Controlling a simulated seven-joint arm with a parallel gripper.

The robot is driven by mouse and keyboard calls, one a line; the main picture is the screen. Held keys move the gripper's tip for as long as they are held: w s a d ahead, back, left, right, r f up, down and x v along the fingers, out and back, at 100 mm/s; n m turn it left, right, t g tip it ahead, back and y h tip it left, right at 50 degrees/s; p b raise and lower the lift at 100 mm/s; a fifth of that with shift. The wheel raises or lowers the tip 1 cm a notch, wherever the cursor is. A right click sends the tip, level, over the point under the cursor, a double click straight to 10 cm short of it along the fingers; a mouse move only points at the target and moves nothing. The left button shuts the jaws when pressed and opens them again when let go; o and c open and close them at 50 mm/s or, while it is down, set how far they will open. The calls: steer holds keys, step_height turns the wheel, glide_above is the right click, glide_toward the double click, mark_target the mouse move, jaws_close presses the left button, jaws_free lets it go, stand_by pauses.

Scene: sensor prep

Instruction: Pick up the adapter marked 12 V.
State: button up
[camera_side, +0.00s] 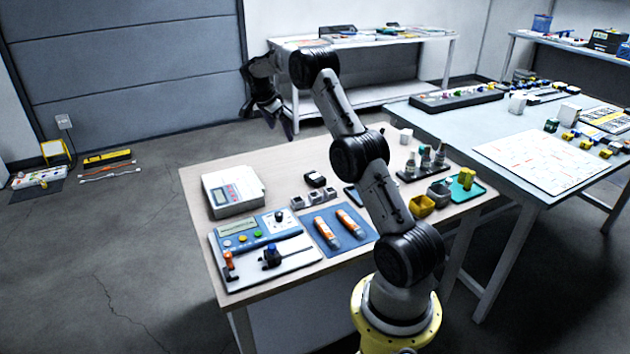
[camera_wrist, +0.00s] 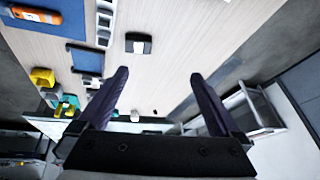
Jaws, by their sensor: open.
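No "12 V" marking can be read in either view, so I cannot tell which item is the adapter. Candidates are a small black box (camera_side: 315,180) with a pale top patch and a row of three small grey-white blocks with dark tops (camera_side: 314,197) just in front of it. In the wrist view the black box (camera_wrist: 138,43) lies up and left of the finger gap, and the blocks (camera_wrist: 104,20) are farther left. My gripper (camera_side: 270,122) is raised beyond the table's far left side, its fingers (camera_wrist: 160,76) apart with nothing between them.
A white meter (camera_side: 233,190), a blue panel device (camera_side: 248,232) and a blue mat (camera_side: 325,241) with orange-white tubes crowd the wooden table's left and front. Yellow cups (camera_side: 421,205) and a green tray (camera_side: 468,190) are right. Bare tabletop (camera_side: 265,155) lies towards the back.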

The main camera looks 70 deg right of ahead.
steer(key=g+y, duration=0.1)
glide_toward(314, 176)
steer(key=f, duration=0.3)
steer(key=shift+s+d+m, duration=0.25)
steer(key=shift+m, duration=0.15)
steer(key=shift+d+x, duration=0.2)
steer(key=shift+x, duration=2.9)
steer(key=shift+s+r, duration=0.1)
steer(key=shift+r, duration=0.05)
steer(key=c, duration=1.1)
